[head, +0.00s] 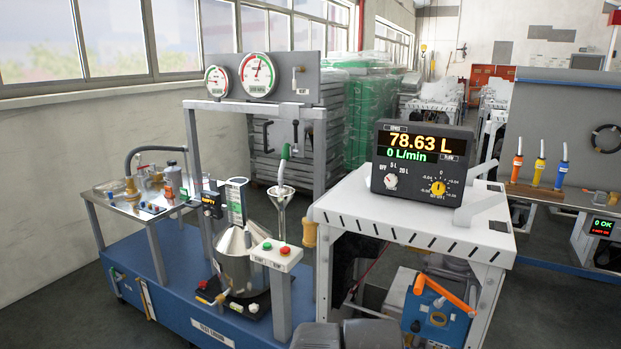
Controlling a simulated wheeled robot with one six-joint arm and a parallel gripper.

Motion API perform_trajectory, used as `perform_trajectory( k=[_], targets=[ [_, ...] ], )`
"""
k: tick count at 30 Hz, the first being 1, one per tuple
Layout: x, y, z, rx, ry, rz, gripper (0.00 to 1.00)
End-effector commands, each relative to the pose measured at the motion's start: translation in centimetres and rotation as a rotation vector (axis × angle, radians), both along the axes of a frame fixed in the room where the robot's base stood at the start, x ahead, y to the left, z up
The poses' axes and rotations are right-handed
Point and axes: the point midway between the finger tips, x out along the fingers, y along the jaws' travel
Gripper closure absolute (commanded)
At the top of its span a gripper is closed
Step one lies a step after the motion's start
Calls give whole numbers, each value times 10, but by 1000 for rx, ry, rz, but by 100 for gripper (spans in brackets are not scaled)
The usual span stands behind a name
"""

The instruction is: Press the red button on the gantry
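A small white control box (276,254) stands on a grey post at the front of the blue wheeled skid, beside the grey gantry frame (192,150). On its top are a green button (267,246) at left and a red button (285,250) at right. Both buttons are uncovered in the head view. A steel conical vessel (238,262) stands just behind and left of the box. I cannot make out my gripper in this view, so its distance from the button does not show.
A white slotted bench (420,222) stands right of the box and carries a black meter (422,160) reading 78.63 L. A nozzle on a hose and a glass funnel (281,198) rise behind the box. A grey panel with dial gauges (258,75) tops the gantry. Dark floor shows at lower right.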

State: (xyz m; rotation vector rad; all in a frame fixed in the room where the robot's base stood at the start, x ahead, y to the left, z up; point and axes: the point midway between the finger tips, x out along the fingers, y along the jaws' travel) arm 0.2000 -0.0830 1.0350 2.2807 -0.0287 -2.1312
Motion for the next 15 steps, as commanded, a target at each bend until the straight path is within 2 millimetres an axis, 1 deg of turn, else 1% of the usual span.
perform_trajectory(
  k=[1,2,3,5,6,14,15],
  targets=[
    [0,0,0,0,0,0,6],
    [0,0,0,0,0,0,12],
    [0,0,0,0,0,0,20],
    [0,0,0,0,0,0,31],
    [0,0,0,0,0,0,39],
    [0,0,0,0,0,0,90],
    [0,0,0,0,0,0,98]
  ],
)
